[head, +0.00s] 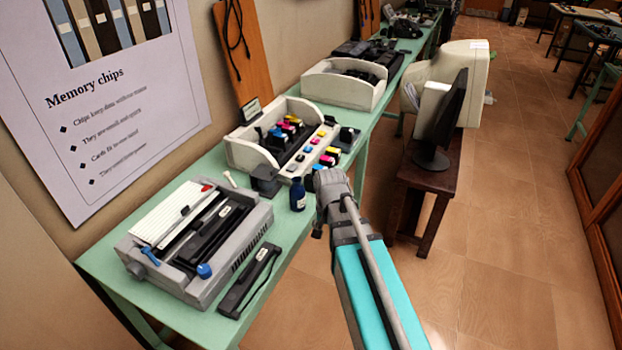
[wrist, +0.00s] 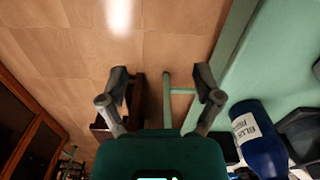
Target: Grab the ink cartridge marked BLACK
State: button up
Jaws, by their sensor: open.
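A white open tray (head: 240,160) on the green table holds several ink cartridges with black, cyan, magenta and yellow parts. Dark cartridges (head: 276,132) stand in its left part, but no BLACK marking is readable at this size.
The blue bottle (head: 297,195), its label partly legible as "BLUE", stands close beside my gripper; it also shows in the wrist view (wrist: 262,145). A printer mechanism (head: 200,240) and a black bar (head: 250,280) lie nearer. A monitor (head: 440,120) stands on a brown stool at right.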

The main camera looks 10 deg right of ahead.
jog(key=w+r+m+p, duration=0.7)
jog(key=w+r+m, duration=0.15)
jog(key=w, duration=0.35)
notch_tip(320, 180, up, 6)
jog(key=r+m+p, duration=0.1)
jog(key=m+p, duration=0.6)
jog(key=m, duration=0.4)
send_over(313, 177)
jog(key=shift+a+f+n, duration=0.15)
jog(key=shift+f+n, duration=0.1)
jog(key=shift+f, duration=0.2)
notch_tip(313, 177, down, 8)
jog(key=b, duration=0.8)
jog(key=shift+f+b, duration=0.15)
jog(key=shift+b, duration=0.25)
jog(key=shift+f+b, duration=2.6)
grip_shut()
